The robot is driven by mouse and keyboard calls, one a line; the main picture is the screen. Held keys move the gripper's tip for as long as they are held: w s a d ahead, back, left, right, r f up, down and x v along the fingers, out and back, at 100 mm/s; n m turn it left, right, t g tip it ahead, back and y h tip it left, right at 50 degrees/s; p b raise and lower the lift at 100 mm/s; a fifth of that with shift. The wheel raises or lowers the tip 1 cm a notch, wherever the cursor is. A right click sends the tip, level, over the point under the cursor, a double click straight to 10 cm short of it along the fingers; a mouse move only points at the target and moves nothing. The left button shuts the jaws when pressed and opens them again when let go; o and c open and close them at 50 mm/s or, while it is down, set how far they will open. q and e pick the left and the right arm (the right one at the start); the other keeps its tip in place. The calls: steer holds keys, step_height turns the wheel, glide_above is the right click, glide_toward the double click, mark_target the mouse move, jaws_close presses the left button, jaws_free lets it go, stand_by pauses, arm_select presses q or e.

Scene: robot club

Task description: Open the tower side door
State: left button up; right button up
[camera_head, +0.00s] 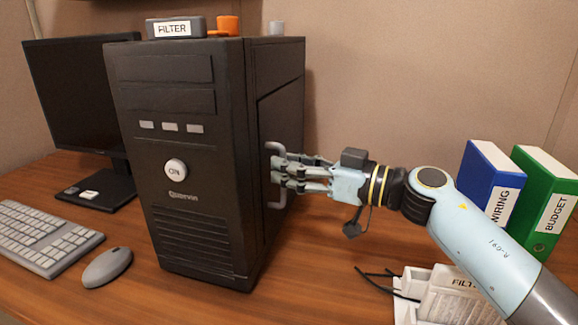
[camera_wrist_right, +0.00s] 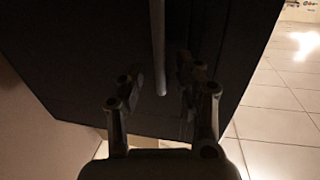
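The black computer tower (camera_head: 200,160) stands upright on the wooden desk. Its side door (camera_head: 281,130) is on the right side and looks closed, flush with the case. A grey bar handle (camera_head: 275,204) sticks out from this door. My right gripper (camera_head: 283,174) is at the handle, its fingers reaching to the bar from the right. In the right wrist view the handle (camera_wrist_right: 158,50) runs down between the two spread sets of fingers (camera_wrist_right: 158,92), with gaps on both sides. The fingers do not look closed on it. My left gripper is not in view.
A monitor (camera_head: 75,95), keyboard (camera_head: 42,238) and mouse (camera_head: 107,267) are left of the tower. A filter box (camera_head: 176,28) and orange part (camera_head: 228,25) lie on top. Blue (camera_head: 488,180) and green binders (camera_head: 545,200) and a white filter box (camera_head: 440,300) are at right.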

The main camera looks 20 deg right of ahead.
steer(key=shift+w+a, duration=0.2)
jaws_close()
stand_by(0.5)
